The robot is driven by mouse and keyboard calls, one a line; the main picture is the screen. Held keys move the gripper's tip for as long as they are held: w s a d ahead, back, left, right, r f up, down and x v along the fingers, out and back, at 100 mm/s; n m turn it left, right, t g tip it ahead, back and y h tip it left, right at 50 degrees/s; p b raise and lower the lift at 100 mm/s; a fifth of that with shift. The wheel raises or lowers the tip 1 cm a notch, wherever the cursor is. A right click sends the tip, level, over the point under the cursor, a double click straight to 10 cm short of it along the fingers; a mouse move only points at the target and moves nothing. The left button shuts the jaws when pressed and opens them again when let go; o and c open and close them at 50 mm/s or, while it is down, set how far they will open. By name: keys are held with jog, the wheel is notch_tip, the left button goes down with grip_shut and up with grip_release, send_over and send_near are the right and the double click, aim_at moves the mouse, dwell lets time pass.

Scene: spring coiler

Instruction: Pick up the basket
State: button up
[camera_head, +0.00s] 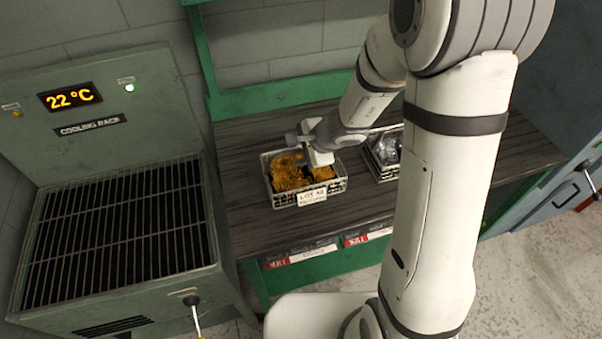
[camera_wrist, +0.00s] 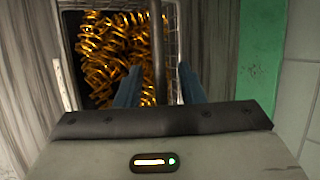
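A wire basket (camera_head: 282,201) full of golden coil springs (camera_head: 291,172) stands on the dark wooden bench, with a white lot label (camera_head: 312,197) on its front. My gripper (camera_head: 318,158) is over the right part of this basket. In the wrist view the basket's handle bar (camera_wrist: 158,50) runs between the two blue fingers of my gripper (camera_wrist: 159,88). The fingers are apart, one on each side of the bar, with gaps visible. The fingertip depth relative to the bar is hard to tell.
A second wire basket (camera_head: 378,172) with silvery contents stands to the right, partly behind my arm. A cooling rack (camera_head: 120,235) with a slatted top and a 22 °C display (camera_head: 70,97) is at left. The bench (camera_head: 245,215) is bare between rack and basket.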

grip_shut()
dwell(1.4)
